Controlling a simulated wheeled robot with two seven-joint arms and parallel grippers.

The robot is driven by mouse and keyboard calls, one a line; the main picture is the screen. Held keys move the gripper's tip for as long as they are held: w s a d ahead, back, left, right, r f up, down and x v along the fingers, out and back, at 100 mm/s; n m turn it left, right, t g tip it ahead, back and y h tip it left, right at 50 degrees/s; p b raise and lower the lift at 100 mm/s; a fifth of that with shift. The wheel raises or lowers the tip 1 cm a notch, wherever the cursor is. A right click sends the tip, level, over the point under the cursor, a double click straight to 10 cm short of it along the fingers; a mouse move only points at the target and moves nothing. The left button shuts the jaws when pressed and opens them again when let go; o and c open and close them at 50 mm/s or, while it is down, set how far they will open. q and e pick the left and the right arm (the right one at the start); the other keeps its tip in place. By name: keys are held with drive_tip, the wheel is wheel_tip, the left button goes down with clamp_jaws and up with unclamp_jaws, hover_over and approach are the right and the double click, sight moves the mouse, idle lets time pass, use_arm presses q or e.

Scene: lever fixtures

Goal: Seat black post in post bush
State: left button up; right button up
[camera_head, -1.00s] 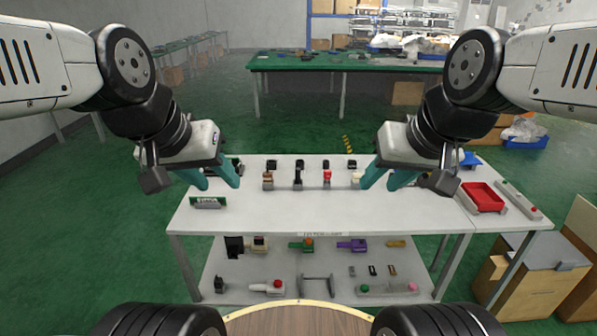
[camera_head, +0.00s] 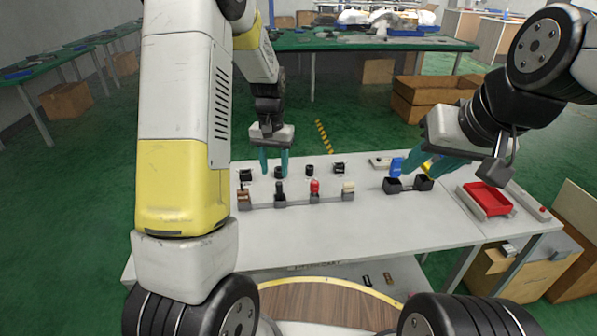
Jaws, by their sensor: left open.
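The black post (camera_head: 280,188) stands upright in the grey rack, second from the left, between a brown piece (camera_head: 244,196) and a red-topped piece (camera_head: 315,188). A row of small black holders stands behind the rack; one black holder (camera_head: 309,170) shows clearly. I cannot tell which is the post bush. My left gripper (camera_head: 275,172) points down, open and empty, behind the black post, with its fingertips close to another black holder (camera_head: 278,173). I cannot tell whether they touch. My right gripper (camera_head: 420,172) is open at the right, close to a blue piece (camera_head: 397,167).
A cream-topped piece (camera_head: 348,187) stands at the rack's right end. Two joined black blocks (camera_head: 408,185) stand further right. A red tray (camera_head: 487,198) lies on the right-hand table. The white tabletop (camera_head: 350,225) is clear in front of the rack.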

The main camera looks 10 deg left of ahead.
sight(279, 182)
use_arm(q)
drive_tip(key=f, duration=0.6)
drive_tip(key=w+d+f, duration=0.1)
drive_tip(key=f, duration=0.1)
drive_tip(key=shift+f, duration=0.4)
drive_tip(key=shift+c, duration=0.4)
clamp_jaws()
